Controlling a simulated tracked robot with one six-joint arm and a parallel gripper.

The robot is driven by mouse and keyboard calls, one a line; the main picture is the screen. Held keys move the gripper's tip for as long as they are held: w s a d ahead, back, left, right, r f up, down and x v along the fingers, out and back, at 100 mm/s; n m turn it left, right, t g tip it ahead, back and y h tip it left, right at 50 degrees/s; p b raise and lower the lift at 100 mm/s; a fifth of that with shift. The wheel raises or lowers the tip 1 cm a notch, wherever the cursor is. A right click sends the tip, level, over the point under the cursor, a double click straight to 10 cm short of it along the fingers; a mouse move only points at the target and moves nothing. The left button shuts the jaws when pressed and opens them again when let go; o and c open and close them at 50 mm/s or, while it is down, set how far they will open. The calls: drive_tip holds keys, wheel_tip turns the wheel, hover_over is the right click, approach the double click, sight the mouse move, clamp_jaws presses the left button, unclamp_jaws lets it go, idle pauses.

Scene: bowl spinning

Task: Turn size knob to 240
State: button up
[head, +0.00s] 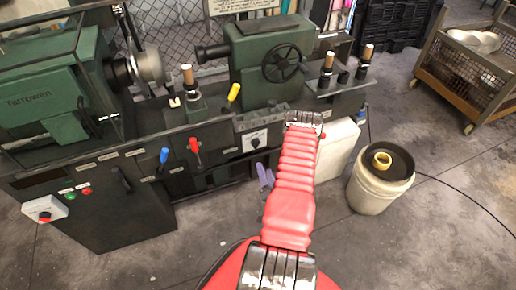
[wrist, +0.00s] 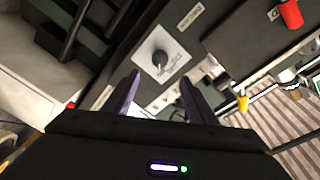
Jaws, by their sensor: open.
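The size knob is most likely the dark knob on a white square plate (head: 254,140) on the front of the green and black lathe. In the wrist view the knob (wrist: 160,58) shows ahead of my fingers, on its white plate with dark markings too small to read. My gripper (wrist: 155,92) is open, with its two purple fingers spread below the knob in the picture and apart from it. In the head view the purple fingers (head: 264,176) show to the left of my red arm, below the knob plate.
Yellow (head: 233,92), red (head: 194,146) and blue (head: 163,155) lever handles stick out from the lathe left of the knob. A handwheel (head: 284,63) is above it. A bucket (head: 381,180) with a yellow ring on top stands at the right. The floor in front is clear.

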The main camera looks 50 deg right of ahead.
sight(257, 147)
drive_tip(key=x, duration=1.3)
drive_tip(key=shift+w+d, duration=0.25)
drive_tip(key=shift+w, duration=0.05)
drive_tip(key=shift+c, duration=0.4)
